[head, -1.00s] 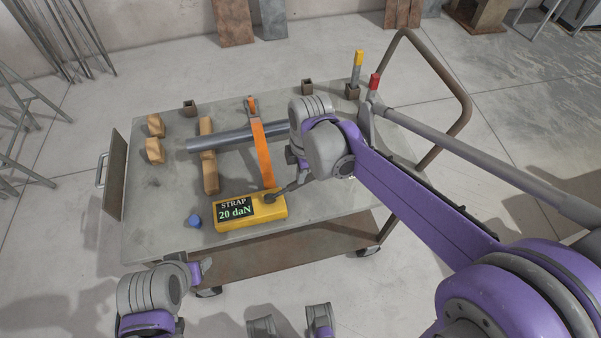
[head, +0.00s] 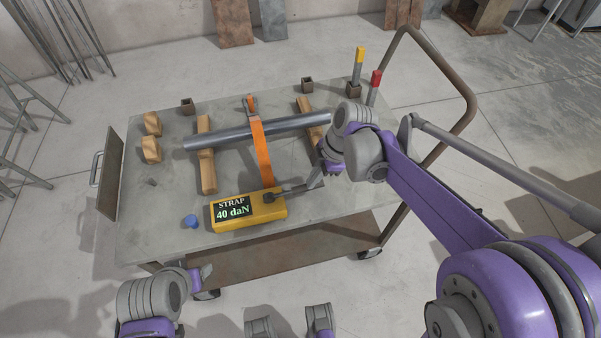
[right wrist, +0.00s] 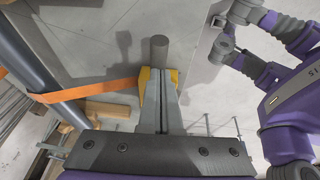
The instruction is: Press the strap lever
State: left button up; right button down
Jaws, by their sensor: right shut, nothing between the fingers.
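The yellow strap box (head: 240,220) sits at the table's front edge, and its display reads STRAP 40 daN. A grey lever (head: 290,191) reaches right from a dark round pivot on the box's top. An orange strap (head: 262,150) runs from beside the box up over a grey pipe (head: 225,138). My right gripper (head: 316,183) is shut and empty at the lever's outer end; exact contact is hard to tell. In the right wrist view, its closed fingers (right wrist: 164,108) overlap the yellow box (right wrist: 146,88). My left gripper (head: 203,276) is partly seen off the table's front; its jaws are unclear.
The pipe lies across two wooden blocks, left (head: 207,172) and right (head: 305,106). A blue knob (head: 191,221) is left of the box. Yellow-topped (head: 358,68) and red-topped (head: 374,86) posts stand at the back right. The table's left front is mostly clear.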

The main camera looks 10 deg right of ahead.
jog(key=shift+d+f, duration=0.25)
jog(key=shift+f, duration=0.35)
pick_arm(q)
jog(key=shift+s+f, duration=0.15)
jog(key=shift+f, duration=0.15)
pick_arm(e)
jog(key=shift+s+f, duration=0.1)
